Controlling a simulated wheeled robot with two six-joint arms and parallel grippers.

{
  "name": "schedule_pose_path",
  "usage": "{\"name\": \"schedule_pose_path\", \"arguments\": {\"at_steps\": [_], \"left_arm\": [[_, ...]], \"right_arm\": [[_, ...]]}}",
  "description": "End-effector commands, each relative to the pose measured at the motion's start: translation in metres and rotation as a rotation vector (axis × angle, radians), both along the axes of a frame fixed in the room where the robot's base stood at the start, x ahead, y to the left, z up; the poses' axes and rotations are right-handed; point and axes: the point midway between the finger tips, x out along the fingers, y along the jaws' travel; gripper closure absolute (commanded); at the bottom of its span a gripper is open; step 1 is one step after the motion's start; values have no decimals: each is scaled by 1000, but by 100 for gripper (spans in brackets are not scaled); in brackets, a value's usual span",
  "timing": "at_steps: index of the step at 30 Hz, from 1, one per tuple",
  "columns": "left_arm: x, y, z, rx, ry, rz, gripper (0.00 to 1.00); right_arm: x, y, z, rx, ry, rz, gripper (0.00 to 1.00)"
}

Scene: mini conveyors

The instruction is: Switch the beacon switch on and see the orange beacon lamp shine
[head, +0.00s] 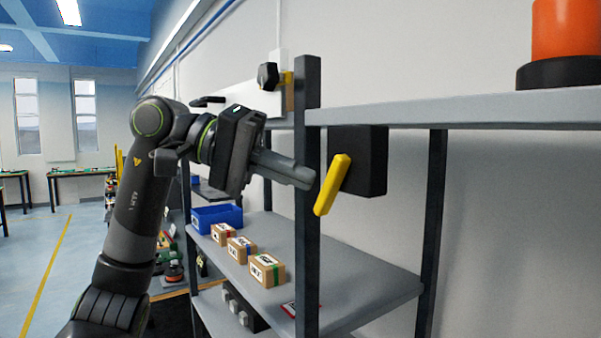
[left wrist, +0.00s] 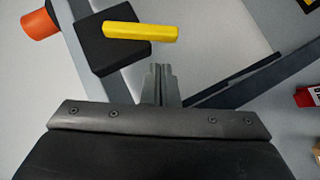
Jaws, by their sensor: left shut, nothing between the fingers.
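The beacon switch is a dark box (head: 371,160) with a yellow lever (head: 332,184), fixed below the upper shelf at the rack post. The lever is tilted in the head view, its lower end toward the left. The box (left wrist: 92,47) and lever (left wrist: 141,32) also show in the left wrist view. The orange beacon lamp (head: 566,30) stands on the upper shelf at the right on a black base; no clear glow shows. It is at the upper left of the wrist view (left wrist: 40,23). My left gripper (head: 312,180) is shut and empty, its tips close to the lever; contact cannot be told. My right gripper is out of view.
The rack post (head: 308,230) stands right behind my left fingers. The upper shelf (head: 470,108) runs above the switch. Several small boxes (head: 268,270) and a blue bin (head: 216,217) sit on the lower shelf (head: 350,275). Space below the switch is free.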

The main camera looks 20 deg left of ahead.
Motion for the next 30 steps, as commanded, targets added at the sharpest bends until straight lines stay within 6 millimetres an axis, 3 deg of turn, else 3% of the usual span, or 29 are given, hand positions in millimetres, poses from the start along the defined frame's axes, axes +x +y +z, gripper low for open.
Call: {"name": "schedule_pose_path", "arguments": {"at_steps": [8, 20, 30], "left_arm": [[-12, -14, -10, 0, -1, 0, 100], [-13, -16, -12, -1, 1, 0, 100], [-14, -17, -17, -1, -1, -1, 100]], "right_arm": [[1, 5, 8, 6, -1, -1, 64], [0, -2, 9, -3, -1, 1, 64], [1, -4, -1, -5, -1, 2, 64]]}}
